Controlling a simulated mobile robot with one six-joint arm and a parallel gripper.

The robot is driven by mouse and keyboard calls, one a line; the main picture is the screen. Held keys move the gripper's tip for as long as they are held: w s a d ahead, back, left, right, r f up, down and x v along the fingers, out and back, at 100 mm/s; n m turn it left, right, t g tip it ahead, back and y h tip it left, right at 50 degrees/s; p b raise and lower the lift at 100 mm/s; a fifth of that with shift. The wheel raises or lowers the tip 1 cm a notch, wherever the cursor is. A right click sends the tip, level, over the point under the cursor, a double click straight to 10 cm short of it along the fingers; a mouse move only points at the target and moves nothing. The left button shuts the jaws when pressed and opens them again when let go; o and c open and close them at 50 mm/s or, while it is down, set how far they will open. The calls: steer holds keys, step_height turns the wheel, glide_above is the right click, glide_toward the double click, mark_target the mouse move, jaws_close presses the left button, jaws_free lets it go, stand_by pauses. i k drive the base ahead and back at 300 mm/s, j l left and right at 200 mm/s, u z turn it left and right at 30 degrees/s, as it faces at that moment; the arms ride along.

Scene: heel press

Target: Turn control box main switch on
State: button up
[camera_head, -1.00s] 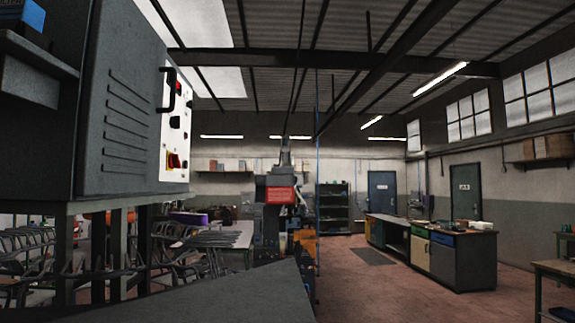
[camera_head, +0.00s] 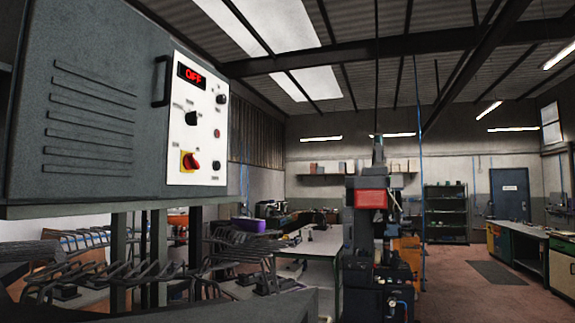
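The grey control box (camera_head: 95,120) fills the upper left of the head view, with vent slots and a black handle on its front. Its white panel (camera_head: 198,165) faces me at an angle. The display (camera_head: 191,76) at the panel's top reads "OFF" in red. The main switch (camera_head: 191,161) looks like a red rotary knob on a yellow plate at the lower left of the panel. Several dark knobs and a small red button sit around it. My gripper is not in view, and nothing touches the switch.
Metal racks (camera_head: 120,265) stand below and beside the box. A dark machine with a red cover (camera_head: 371,198) stands at centre right beside a table (camera_head: 318,243). Open reddish floor (camera_head: 455,295) lies to the right, with workbenches (camera_head: 535,255) at the far right.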

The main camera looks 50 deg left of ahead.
mark_target(194, 162)
steer(key=i+j+u, duration=0.1)
steer(key=i+u, duration=0.2)
steer(key=i, duration=0.15)
steer(key=i+u, duration=0.35)
steer(key=i+l+u, duration=0.3)
steer(key=i, duration=0.25)
steer(key=i+l+u, duration=0.2)
steer(key=i+u, duration=0.15)
steer(key=i, duration=0.1)
